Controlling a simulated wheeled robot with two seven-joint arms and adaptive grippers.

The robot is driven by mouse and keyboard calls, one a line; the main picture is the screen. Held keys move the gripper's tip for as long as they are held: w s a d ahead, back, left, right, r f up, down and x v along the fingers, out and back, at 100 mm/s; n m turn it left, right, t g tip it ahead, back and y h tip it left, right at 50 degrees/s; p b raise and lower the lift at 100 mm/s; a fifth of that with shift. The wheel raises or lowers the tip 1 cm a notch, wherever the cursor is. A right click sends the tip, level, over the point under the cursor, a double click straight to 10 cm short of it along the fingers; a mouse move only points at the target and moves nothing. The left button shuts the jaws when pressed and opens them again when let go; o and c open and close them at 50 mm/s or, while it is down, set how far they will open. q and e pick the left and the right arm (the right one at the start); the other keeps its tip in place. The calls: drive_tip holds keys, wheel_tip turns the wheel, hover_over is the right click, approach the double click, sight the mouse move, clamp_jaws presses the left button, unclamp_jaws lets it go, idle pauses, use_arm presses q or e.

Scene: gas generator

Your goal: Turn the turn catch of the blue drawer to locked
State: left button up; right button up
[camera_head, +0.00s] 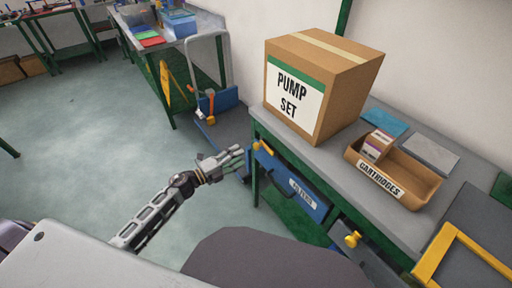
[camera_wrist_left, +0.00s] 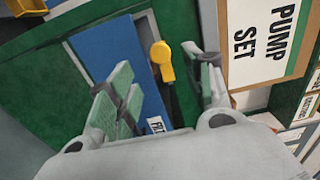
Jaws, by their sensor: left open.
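The blue drawer (camera_head: 300,192) sits in the green bench, below the grey top, with a white label on its front. Its yellow turn catch (camera_head: 263,147) is near the drawer's left upper end, just under the bench edge. In the left wrist view the catch (camera_wrist_left: 162,60) has a round hub and a lever, beside the blue drawer front (camera_wrist_left: 112,48). My left gripper (camera_head: 238,160) is open, just left of the catch. In the wrist view its fingers (camera_wrist_left: 160,72) stand on either side of the catch, apparently not touching it. My right gripper is not in view.
A carton marked PUMP SET (camera_head: 308,88) stands on the bench above the catch. A cartridges tray (camera_head: 388,183) is further right. A grey drawer with another yellow catch (camera_head: 352,239) is nearer. A trolley (camera_head: 217,120) stands behind my gripper. The floor at left is clear.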

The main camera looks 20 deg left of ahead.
sight(255, 147)
use_arm(q)
drive_tip(key=x, duration=0.3)
drive_tip(key=shift+w+d, duration=0.25)
drive_tip(key=shift+x, duration=2.6)
drive_tip(key=shift+w+d, duration=0.15)
drive_tip(key=shift+w, duration=0.05)
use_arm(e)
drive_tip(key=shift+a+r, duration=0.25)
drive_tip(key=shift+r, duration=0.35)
use_arm(q)
drive_tip(key=c, duration=1.1)
clamp_jaws()
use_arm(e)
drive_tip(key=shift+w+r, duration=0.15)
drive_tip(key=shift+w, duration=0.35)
